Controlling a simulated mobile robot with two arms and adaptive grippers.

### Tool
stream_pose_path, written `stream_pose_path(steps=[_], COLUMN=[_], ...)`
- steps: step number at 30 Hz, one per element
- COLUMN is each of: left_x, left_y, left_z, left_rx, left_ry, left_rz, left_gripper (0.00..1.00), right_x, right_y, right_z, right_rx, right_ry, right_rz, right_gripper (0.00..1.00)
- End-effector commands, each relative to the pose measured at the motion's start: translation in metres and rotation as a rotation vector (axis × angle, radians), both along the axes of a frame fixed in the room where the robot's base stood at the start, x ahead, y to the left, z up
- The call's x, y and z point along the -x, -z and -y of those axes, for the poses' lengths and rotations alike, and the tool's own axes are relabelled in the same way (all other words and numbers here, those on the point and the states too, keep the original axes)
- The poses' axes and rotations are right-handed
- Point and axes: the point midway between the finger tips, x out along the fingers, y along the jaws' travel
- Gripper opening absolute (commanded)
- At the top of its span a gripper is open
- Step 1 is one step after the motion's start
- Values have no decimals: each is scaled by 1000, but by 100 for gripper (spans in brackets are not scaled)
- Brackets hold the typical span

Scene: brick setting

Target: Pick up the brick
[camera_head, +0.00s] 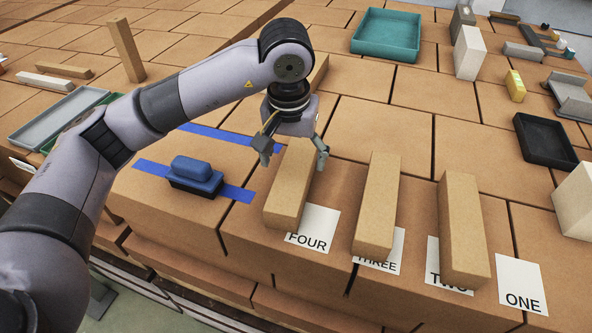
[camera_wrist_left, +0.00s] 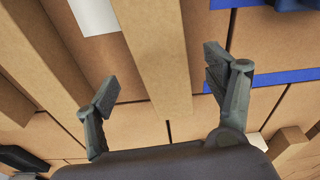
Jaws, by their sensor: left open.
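Three tan oblong bricks lie by paper cards in the head view: one at FOUR (camera_head: 289,190), one at THREE (camera_head: 377,205), one at TWO (camera_head: 461,225). The ONE card (camera_head: 522,284) has no brick on it. My left gripper (camera_head: 293,157) is open above the far end of the FOUR brick, pointing down, with a finger on either side. In the left wrist view that brick (camera_wrist_left: 158,40) runs between the open fingertips (camera_wrist_left: 160,78), with space on both sides. Contact is not visible. My right gripper is not in view.
A blue block on a dark base (camera_head: 196,174) sits left of the gripper between blue tape strips (camera_head: 232,193). A teal tray (camera_head: 387,35), a white block (camera_head: 469,52) and a black tray (camera_head: 545,141) stand further back. An upright tan brick (camera_head: 126,50) stands at back left.

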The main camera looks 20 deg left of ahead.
Motion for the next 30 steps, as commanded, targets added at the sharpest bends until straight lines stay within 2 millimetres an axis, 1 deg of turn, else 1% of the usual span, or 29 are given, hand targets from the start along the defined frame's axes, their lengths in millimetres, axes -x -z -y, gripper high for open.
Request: stream_pose_path(steps=[1, 3, 7, 11, 15, 19, 22, 27, 30], left_x=[-1, -2, -4, -7, -14, -17, -18, -18, -18], left_y=[6, 14, 23, 32, 52, 69, 73, 74, 74], left_z=[-1, -1, 0, -1, -1, -1, -1, -1, -1], left_rx=[-1, -1, 0, 0, -1, 0, -1, -1, 0], left_ry=[-1, -1, -1, -2, -2, -2, -1, -1, -1], left_rz=[-4, -3, -1, -5, -6, -3, 0, 1, 1], left_gripper=[77, 77, 77, 77, 77, 77, 77, 77, 71], right_x=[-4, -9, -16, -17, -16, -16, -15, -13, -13], right_y=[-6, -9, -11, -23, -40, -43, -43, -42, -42], right_z=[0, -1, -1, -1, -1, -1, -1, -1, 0], right_rx=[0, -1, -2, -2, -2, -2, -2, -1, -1], right_ry=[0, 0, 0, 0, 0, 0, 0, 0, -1], right_rz=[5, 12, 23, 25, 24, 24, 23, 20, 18], right_gripper=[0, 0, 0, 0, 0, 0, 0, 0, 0])
